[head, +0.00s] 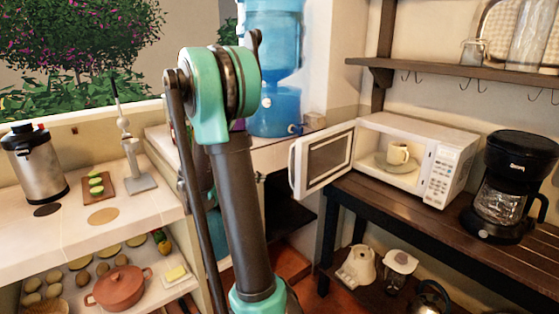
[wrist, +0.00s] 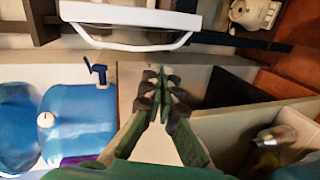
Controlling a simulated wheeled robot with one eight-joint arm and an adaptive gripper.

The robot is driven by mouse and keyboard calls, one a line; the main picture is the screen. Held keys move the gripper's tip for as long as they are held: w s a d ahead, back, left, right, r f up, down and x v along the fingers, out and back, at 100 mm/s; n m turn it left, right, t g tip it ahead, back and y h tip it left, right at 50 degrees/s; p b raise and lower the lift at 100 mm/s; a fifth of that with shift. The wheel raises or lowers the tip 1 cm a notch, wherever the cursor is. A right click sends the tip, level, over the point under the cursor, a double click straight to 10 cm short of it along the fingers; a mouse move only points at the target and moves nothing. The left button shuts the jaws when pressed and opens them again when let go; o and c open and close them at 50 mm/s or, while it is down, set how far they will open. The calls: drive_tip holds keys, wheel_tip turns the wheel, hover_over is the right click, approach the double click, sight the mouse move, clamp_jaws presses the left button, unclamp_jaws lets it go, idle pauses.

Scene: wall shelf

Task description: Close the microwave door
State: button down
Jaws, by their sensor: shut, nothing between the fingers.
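The white microwave (head: 450,150) stands on the dark wooden table with its door (head: 326,162) wide open, swung out to the left. A cream mug (head: 397,153) sits on a plate inside it. In the wrist view the door (wrist: 130,17) shows at the top edge, with its curved white handle (wrist: 130,46) facing my gripper. My gripper (wrist: 164,78) is shut and empty, a little below the handle in that picture and apart from it. In the head view my gripper is hidden; my arm fills the middle.
A blue water dispenser (head: 275,110) with a tap stands left of the door, and also shows in the wrist view (wrist: 75,120). A black coffee maker (head: 510,185) is right of the microwave. A shelf (head: 460,75) hangs above. A counter (head: 85,225) is at left.

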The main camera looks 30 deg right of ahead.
drive_tip(key=w+d+r+g+h, duration=0.1)
drive_tip(key=w+d+r+h, duration=0.1)
drive_tip(key=d, duration=0.9)
drive_tip(key=shift+w+r+m+h, duration=0.2)
drive_tip(key=shift+r+m+h, duration=0.25)
drive_tip(key=shift+r, duration=0.3)
drive_tip(key=shift+d, duration=0.1)
